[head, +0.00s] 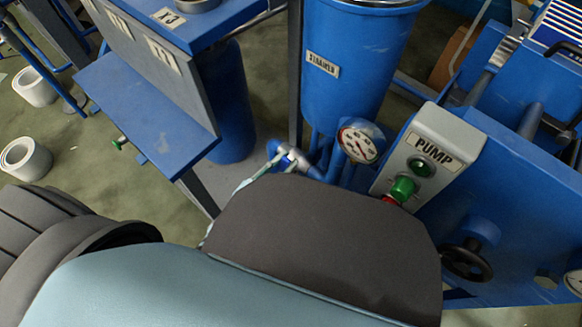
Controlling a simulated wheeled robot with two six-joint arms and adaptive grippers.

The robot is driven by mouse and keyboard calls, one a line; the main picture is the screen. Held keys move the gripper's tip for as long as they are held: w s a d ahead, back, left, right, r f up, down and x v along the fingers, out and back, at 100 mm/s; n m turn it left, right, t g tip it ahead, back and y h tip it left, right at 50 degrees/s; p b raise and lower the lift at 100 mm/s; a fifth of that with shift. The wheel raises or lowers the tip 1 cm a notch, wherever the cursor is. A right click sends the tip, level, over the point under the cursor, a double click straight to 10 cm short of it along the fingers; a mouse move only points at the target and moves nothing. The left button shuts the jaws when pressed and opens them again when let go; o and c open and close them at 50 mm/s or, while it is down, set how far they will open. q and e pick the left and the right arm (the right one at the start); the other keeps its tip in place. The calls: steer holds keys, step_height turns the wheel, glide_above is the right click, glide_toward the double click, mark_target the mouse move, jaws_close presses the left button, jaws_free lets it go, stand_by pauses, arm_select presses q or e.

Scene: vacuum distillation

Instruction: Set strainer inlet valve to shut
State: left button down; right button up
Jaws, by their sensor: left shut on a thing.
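The strainer (345,75) is a blue cylinder with a STRAINER label, at the upper middle. Below it, blue pipes and a small pale valve part (291,155) show just past my arm. My left arm, dark and pale blue, fills the lower middle and hides much of this area. Only a pale, thin part of my left gripper (265,171) shows at the valve. It is shut on what looks like the valve's handle. The handle itself is mostly hidden, so its angle cannot be told. My right gripper is not in view.
A round gauge (358,145) sits just right of the valve. The grey PUMP box (429,158) with green buttons and a black handwheel (467,260) are further right. A blue bench (148,110) stands left. White rolls (26,158) lie on the floor at far left.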

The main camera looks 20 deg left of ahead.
arm_select(q)
steer(key=shift+w+a+r+n+t+y, duration=0.15)
steer(key=shift+a+n+y, duration=0.2)
steer(key=shift+n, duration=0.3)
steer(key=shift+w+a+f+n+t+y, duration=0.1)
steer(key=shift+a+n+t+y, duration=0.25)
steer(key=shift+n, duration=0.35)
steer(key=shift+w+a+r+n+y, duration=0.1)
steer(key=shift+a+n+y, duration=0.1)
steer(key=shift+n+y, duration=0.35)
steer(key=c, duration=1.5)
jaws_free()
steer(key=v, duration=1.2)
steer(key=shift+a, duration=0.15)
